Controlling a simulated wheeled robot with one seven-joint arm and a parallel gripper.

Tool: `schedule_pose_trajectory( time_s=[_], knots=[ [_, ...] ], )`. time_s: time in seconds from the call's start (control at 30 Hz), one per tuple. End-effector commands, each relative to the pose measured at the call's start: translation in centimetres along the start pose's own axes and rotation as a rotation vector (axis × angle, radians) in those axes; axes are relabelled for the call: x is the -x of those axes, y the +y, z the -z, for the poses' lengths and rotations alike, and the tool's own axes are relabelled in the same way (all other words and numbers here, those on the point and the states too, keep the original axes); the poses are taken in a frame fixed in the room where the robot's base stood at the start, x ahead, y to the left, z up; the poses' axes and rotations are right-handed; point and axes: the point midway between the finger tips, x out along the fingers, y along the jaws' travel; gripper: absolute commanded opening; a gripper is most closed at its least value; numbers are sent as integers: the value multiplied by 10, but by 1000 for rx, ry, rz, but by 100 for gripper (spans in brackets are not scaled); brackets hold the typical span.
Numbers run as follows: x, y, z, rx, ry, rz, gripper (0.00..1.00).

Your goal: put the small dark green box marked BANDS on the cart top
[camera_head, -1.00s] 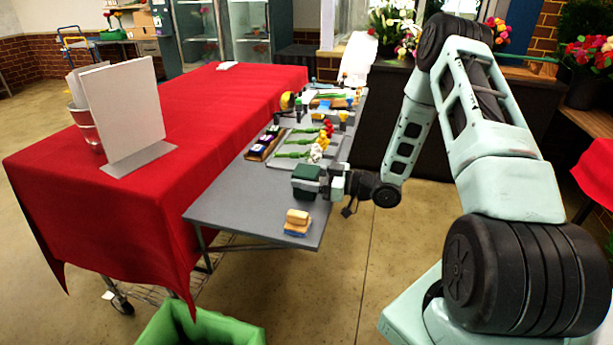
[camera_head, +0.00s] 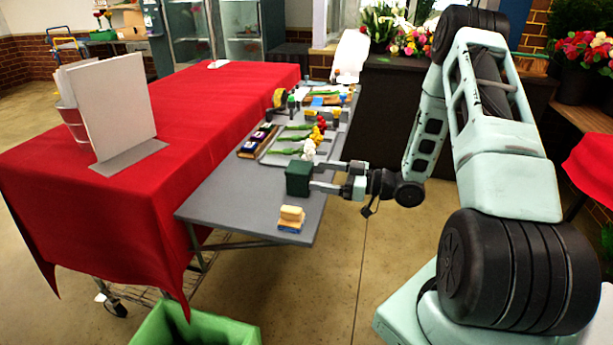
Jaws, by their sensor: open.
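The small dark green box (camera_head: 298,179) stands upright on the grey top (camera_head: 240,207), close to its right edge. Its marking cannot be read at this size. My gripper (camera_head: 316,177) is just right of the box, with its two fingers apart and pointing left at it. The fingertips are at the box's right side; I cannot tell whether they still touch it.
A yellow and blue block stack (camera_head: 291,218) sits near the front corner. A flower tray (camera_head: 272,157) and a dark case (camera_head: 257,141) lie behind the box. A red-covered table (camera_head: 215,110) adjoins left. A green bin (camera_head: 195,328) stands below. The grey top's front left is bare.

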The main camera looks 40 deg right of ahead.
Motion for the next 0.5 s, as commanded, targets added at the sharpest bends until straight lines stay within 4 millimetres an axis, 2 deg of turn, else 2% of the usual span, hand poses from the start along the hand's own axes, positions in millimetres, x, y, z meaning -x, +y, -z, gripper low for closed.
schedule_pose_trajectory(
  time_s=[0.1,0.27,0.33,0.37,0.5],
  knots=[
    [24,1,-2,1,-1,-3,80],
    [45,0,-1,0,0,-1,80],
    [50,0,0,0,-1,0,84],
    [52,0,3,1,-7,0,84],
    [65,0,38,6,-111,4,84]
  ],
)
